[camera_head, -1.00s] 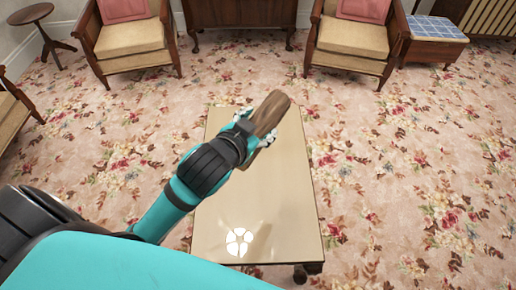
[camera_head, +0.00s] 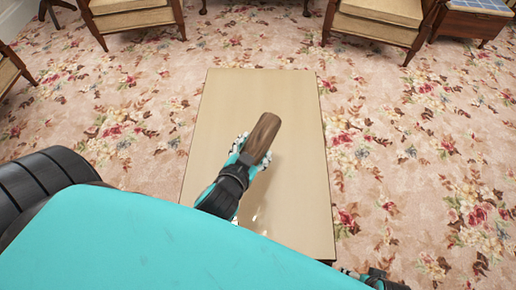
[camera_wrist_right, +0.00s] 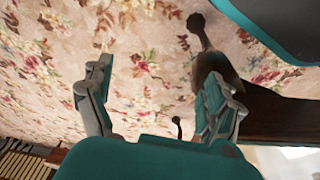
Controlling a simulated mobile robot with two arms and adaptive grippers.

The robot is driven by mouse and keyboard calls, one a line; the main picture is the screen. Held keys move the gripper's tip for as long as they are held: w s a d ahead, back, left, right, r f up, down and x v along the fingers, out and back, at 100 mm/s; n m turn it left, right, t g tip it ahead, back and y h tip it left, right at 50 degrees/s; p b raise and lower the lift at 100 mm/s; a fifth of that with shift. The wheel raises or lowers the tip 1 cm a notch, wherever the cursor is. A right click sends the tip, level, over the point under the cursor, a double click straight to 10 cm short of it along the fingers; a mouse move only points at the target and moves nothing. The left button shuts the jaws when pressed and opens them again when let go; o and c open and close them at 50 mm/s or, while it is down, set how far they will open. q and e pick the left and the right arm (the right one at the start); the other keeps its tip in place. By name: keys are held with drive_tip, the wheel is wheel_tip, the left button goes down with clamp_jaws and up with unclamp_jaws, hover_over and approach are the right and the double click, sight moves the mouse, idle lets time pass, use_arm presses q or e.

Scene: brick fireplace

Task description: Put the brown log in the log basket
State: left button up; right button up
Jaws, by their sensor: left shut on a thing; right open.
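The brown log (camera_head: 264,133) is in my left gripper (camera_head: 251,152), which is shut on its lower part. The log is tilted, its far end pointing up and to the right, over the low table. Whether it touches the tabletop, I cannot tell. My right gripper (camera_wrist_right: 157,98) is open and empty in the right wrist view, with floral carpet behind it. Only a small part of my right arm shows at the bottom edge of the head view. The log basket is not in view.
A low table (camera_head: 222,112) with a bare cream top stands under my left gripper. Armchairs (camera_head: 133,20) and (camera_head: 381,22) stand at the back, with a blue-topped stool (camera_head: 478,12) at the right. Floral carpet (camera_head: 425,150) is open on both sides of the table.

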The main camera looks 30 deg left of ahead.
use_arm(q)
drive_tip(key=s+f+b, duration=0.3)
drive_tip(key=f, duration=0.4)
drive_tip(key=w+a, duration=0.1)
drive_tip(key=w, duration=0.3)
drive_tip(key=w+a+f+b, duration=0.1)
drive_tip(key=w+a, duration=0.1)
drive_tip(key=w, duration=0.3)
drive_tip(key=w+a+f, duration=0.1)
drive_tip(key=w+a, duration=0.1)
drive_tip(key=w, duration=0.2)
drive_tip(key=shift+w+b, duration=0.3)
drive_tip(key=shift+w, duration=0.1)
drive_tip(key=shift+w+a, duration=0.15)
drive_tip(key=shift+w, duration=0.2)
drive_tip(key=shift+w+f, duration=0.1)
wheel_tip(320, 180, down, 3)
drive_tip(key=shift+f+b, duration=0.2)
drive_tip(key=shift+b, duration=0.7)
drive_tip(key=shift+r, duration=0.1)
use_arm(e)
wheel_tip(320, 180, up, 8)
drive_tip(key=s+t, duration=0.1)
drive_tip(key=shift+d+r, duration=0.15)
drive_tip(key=shift+d, duration=0.05)
